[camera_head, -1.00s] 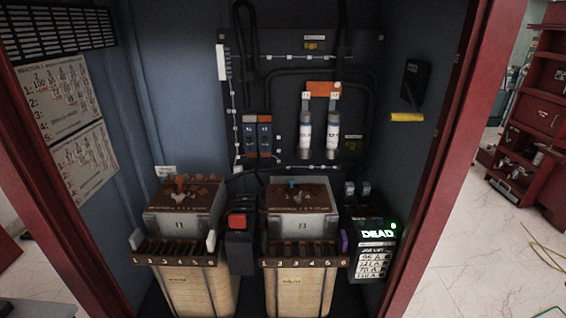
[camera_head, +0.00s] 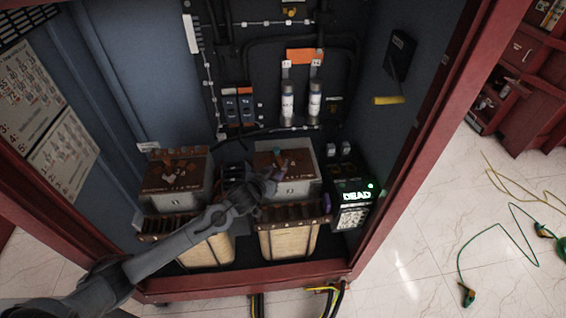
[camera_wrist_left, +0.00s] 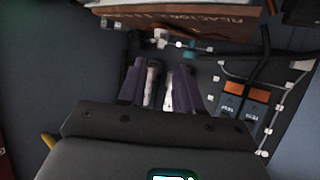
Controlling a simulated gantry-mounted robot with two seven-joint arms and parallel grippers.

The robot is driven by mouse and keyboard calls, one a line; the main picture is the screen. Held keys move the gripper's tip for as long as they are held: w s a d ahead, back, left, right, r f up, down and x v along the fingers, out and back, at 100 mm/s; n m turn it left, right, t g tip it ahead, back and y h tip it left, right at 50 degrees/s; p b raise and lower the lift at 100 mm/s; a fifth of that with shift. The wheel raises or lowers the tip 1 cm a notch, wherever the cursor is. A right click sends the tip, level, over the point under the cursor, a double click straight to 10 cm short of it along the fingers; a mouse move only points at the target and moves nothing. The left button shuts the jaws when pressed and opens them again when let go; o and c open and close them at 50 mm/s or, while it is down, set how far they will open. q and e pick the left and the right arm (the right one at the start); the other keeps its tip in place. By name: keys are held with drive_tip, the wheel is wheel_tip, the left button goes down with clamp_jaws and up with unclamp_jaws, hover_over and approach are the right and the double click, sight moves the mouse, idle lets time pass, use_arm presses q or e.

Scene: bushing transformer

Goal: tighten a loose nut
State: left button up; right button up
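Two transformers stand in the cabinet, the left one (camera_head: 178,200) and the right one (camera_head: 297,189), each with a brown top plate. Small fittings, one of them teal (camera_head: 277,151), sit on the right plate; the teal one also shows in the wrist view (camera_wrist_left: 193,47). I cannot tell which piece is the loose nut. My left gripper (camera_head: 279,172) is over the front of the right transformer. In the wrist view its two fingers (camera_wrist_left: 160,82) stand apart with nothing between them, short of the fittings. My right gripper is not in view.
A lit "DEAD" display (camera_head: 356,195) stands right of the right transformer. Two fuse cylinders (camera_head: 301,101) and orange-topped breakers (camera_head: 238,107) are on the back panel. The red cabinet frame (camera_head: 250,281) borders the opening. Cables (camera_head: 500,228) lie on the floor at right.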

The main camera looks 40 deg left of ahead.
sight(284, 166)
use_arm(q)
drive_tip(key=b+x, duration=0.2)
drive_tip(key=x, duration=0.7)
drive_tip(key=shift+s, duration=0.1)
clamp_jaws()
